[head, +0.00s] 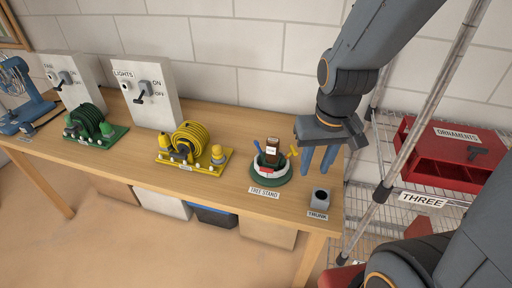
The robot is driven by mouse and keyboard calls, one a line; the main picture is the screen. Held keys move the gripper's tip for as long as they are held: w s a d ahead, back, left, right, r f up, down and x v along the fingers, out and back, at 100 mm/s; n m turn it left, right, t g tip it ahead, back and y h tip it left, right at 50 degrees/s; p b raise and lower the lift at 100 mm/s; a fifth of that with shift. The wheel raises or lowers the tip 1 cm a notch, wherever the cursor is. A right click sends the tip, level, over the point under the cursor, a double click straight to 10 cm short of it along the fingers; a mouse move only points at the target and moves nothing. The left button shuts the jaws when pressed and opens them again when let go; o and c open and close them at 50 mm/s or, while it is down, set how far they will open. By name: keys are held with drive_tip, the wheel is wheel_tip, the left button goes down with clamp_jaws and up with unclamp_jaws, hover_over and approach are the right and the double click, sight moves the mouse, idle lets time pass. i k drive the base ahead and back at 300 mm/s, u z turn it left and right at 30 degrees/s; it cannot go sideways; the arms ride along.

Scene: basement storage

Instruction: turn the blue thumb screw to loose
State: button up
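The tree stand (271,172) is a low dark green and white ring near the right end of the wooden table, behind a "TREE STAND" label. A brown upright piece with a white tag (272,147) stands in its middle. The blue thumb screw (258,147) sticks up at the stand's left side, slanted. Its turned setting is too small to tell. A yellow screw (293,151) is on the right and a red one (266,171) at the front. My gripper (316,168) points down to the right of the stand, open, with nothing seen between its blue-grey fingers.
A grey block with a dark hole (320,199), labelled "TRUNK", stands at the table's front right corner. A yellow hose reel (192,145) is to the left, with a LIGHTS switch box (150,93) behind. A red ORNAMENTS box (455,158) sits on the wire shelf at right.

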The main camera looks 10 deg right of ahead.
sight(255, 142)
drive_tip(key=z, duration=0.65)
drive_tip(key=k, duration=1.1)
drive_tip(key=u, duration=0.65)
drive_tip(key=i, duration=0.95)
